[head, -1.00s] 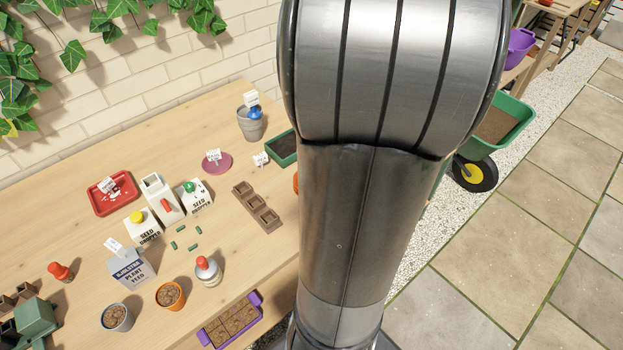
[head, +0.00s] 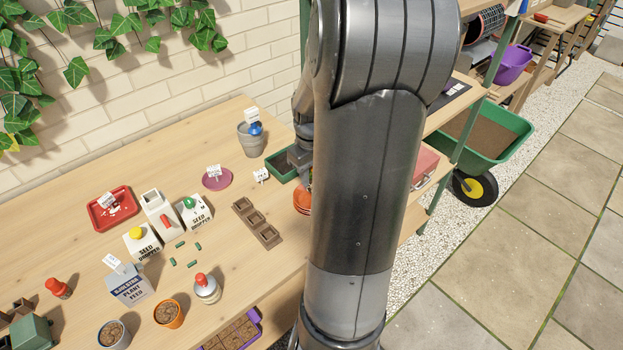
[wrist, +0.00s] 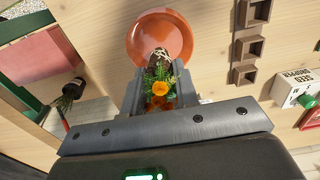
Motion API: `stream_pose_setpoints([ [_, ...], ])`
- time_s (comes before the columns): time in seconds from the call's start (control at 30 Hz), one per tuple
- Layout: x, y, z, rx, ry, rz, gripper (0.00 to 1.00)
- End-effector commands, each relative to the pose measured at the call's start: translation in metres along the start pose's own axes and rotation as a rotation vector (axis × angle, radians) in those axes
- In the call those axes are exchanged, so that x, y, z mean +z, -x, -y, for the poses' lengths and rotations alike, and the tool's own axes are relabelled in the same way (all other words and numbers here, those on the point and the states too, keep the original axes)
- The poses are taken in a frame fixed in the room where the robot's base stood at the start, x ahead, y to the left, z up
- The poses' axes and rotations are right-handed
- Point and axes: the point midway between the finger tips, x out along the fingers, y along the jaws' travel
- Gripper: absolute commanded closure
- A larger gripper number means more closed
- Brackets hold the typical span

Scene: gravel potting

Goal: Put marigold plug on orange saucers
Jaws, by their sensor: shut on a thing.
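My gripper (wrist: 160,88) is shut on the marigold plug (wrist: 159,87), which has orange flowers, green leaves and a dark root end with pale roots. The orange saucers (head: 302,197) sit near the bench's right end, partly behind my arm. In the wrist view an orange saucer (wrist: 148,27) shows beyond the plug, whose root end overlaps the saucer's lower part. I cannot tell whether they touch. In the head view my gripper is only partly seen, above the saucers, and the plug is mostly hidden.
A brown strip of square pots (head: 257,223) stands left of the saucers, and a dark green tray (head: 281,166) behind them. A second dark plug with leaves (wrist: 70,93) lies to the left in the wrist view.

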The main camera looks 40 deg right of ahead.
Motion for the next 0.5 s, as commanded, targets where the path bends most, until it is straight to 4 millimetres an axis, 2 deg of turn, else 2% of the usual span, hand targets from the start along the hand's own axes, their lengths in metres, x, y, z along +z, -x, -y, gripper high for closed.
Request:
stream_pose_setpoints([
  [0.03, 0.001, -0.010, 0.001, -0.004, 0.000, 0.003, 0.95],
  [0.13, 0.000, -0.021, 0.001, -0.002, 0.002, 0.001, 0.95],
  [0.5, 0.000, -0.025, 0.000, -0.001, 0.001, 0.001, 0.95],
])
